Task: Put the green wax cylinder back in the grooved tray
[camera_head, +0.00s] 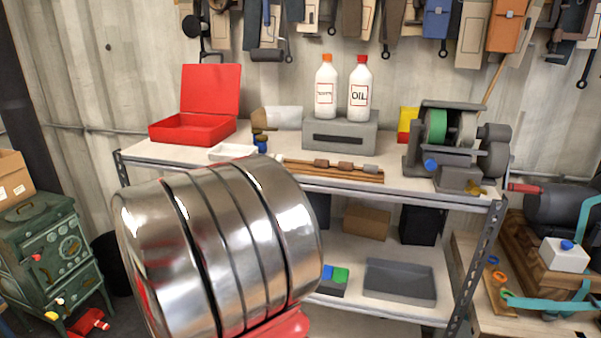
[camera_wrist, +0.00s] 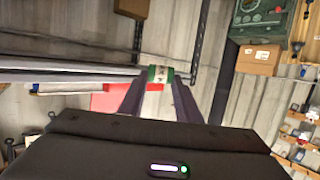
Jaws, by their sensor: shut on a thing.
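A small cylinder with green ends and a pale middle (camera_wrist: 160,74), which I take for the green wax cylinder, sits between the tips of my gripper (camera_wrist: 160,85) in the wrist view. The dark fingers are shut on it. The head view does not show my gripper or this cylinder; my large metal arm link blocks the lower left and middle. What looks like the grooved tray (camera_head: 371,178) is a long wooden piece near the front of the bench top. Several brown pieces and a grey one lie along it. I cannot make out its grooves.
On the bench stand an open red box (camera_head: 190,130), a small white tray (camera_head: 230,154), two bottles on a grey block (camera_head: 340,136), and a machine with a green wheel (camera_head: 436,126). The lower shelf holds a grey tray (camera_head: 400,283). A green stove (camera_head: 45,250) stands left.

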